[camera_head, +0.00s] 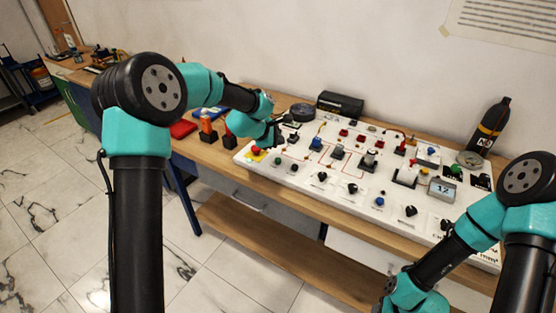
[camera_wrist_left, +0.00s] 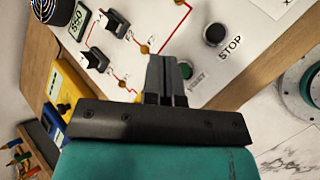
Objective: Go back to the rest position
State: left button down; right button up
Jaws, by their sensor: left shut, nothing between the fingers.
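My left gripper (camera_head: 279,138) is over the left end of the white gauge panel (camera_head: 300,188) in the head view. In the left wrist view the fingers of my left gripper (camera_wrist_left: 164,75) are shut together with nothing between them. They point at the panel face beside a dark round button marked RESET (camera_wrist_left: 186,68), which they partly cover. I cannot tell whether the fingertips touch the panel.
A round STOP button (camera_wrist_left: 215,34) and black toggle switches (camera_wrist_left: 93,58) are close to the left fingers. A red button on a yellow base (camera_head: 256,153) is at the panel's left end. A black gas bottle (camera_head: 489,127) stands at the back right. A wooden lower shelf (camera_head: 285,245) runs below.

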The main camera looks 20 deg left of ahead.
dwell(0.5)
pick_arm(q)
jog(key=s+a+f+y, duration=0.1)
jog(key=s+a+f, duration=0.3)
jog(key=s+a+f+y, duration=0.1)
jog(key=s+a+f, duration=0.3)
jog(key=shift+f+g, duration=0.2)
jog(key=shift+g, duration=0.2)
jog(key=shift+m+y, duration=0.3)
jog(key=shift+y, duration=0.1)
jog(key=s+f, duration=0.1)
jog(key=s+a+f, duration=0.1)
jog(key=s+f, duration=0.1)
jog(key=shift+s+a, duration=0.3)
jog(key=shift+a, duration=0.05)
jog(key=s+d+f+m+g, duration=0.2)
jog(key=s+d+f+m, duration=0.2)
jog(key=s+f+m, duration=0.4)
jog(key=s+d+f+m+g, duration=0.3)
jog(key=s+f+m, duration=0.5)
jog(key=s, duration=0.9)
notch_tip(320, 180, down, 3)
jog(key=shift+s+d+f+m+h, duration=0.2)
jog(key=shift+d+m+h, duration=0.1)
jog(key=shift+d, duration=0.15)
